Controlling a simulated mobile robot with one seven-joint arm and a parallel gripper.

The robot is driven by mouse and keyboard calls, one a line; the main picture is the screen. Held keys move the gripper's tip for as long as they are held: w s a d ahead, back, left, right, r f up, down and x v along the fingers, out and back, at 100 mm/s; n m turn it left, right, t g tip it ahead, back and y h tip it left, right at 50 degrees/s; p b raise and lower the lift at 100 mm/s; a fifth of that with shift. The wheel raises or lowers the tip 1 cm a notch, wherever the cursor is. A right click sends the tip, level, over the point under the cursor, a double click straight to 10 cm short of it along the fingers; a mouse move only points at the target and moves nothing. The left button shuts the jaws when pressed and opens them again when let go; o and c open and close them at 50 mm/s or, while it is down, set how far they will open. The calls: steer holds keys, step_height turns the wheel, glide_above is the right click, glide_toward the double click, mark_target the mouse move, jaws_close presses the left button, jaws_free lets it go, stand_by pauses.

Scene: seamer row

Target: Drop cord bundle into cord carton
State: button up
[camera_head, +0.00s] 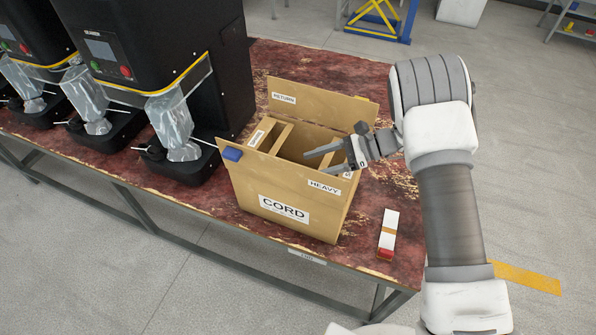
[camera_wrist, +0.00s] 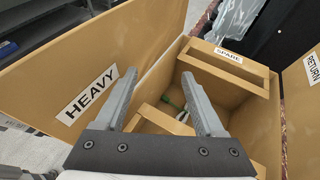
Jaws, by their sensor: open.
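The cord carton (camera_head: 245,190) is a brown cardboard box with a CORD label, standing open on the table; its walls and flaps also show in the wrist view (camera_wrist: 258,125). My gripper (camera_head: 316,163) is over the carton's opening, coming in from the right. Its two fingers are apart with nothing between them, as the wrist view (camera_wrist: 158,74) also shows. A small green and pale item (camera_wrist: 182,115) lies low inside the carton, partly hidden by the right finger. I cannot tell whether it is the cord bundle. No other bundle is visible.
Cardboard dividers (camera_wrist: 160,121) split the carton's inside. Black seamer machines (camera_head: 165,60) stand to the left. A white and red item (camera_head: 388,235) lies on the table's right.

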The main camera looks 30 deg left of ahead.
steer(key=shift+d, duration=0.1)
steer(key=b+v, duration=0.3)
steer(key=v, duration=1.4)
steer(key=shift+w+d+r, duration=0.1)
steer(key=shift+d, duration=0.05)
steer(key=s+d+r+n+t+h, duration=0.2)
steer(key=s+d+r, duration=0.2)
steer(key=r, duration=0.3)
steer(key=s+d+r+n+t+h, duration=0.25)
steer(key=s+d+r, duration=0.2)
steer(key=r, duration=0.25)
steer(key=s+d+r+n+t+h, duration=0.1)
steer(key=s+d+n+t+h, duration=0.2)
steer(key=s+d, duration=0.3)
steer(key=s+d+r+n+t+h, duration=0.2)
steer(key=s+d+n+t+h, duration=0.2)
steer(key=s, duration=0.6)
steer(key=shift+s+d+r+t, duration=0.25)
steer(key=shift+s+d+t, duration=0.25)
steer(key=shift+d, duration=0.75)
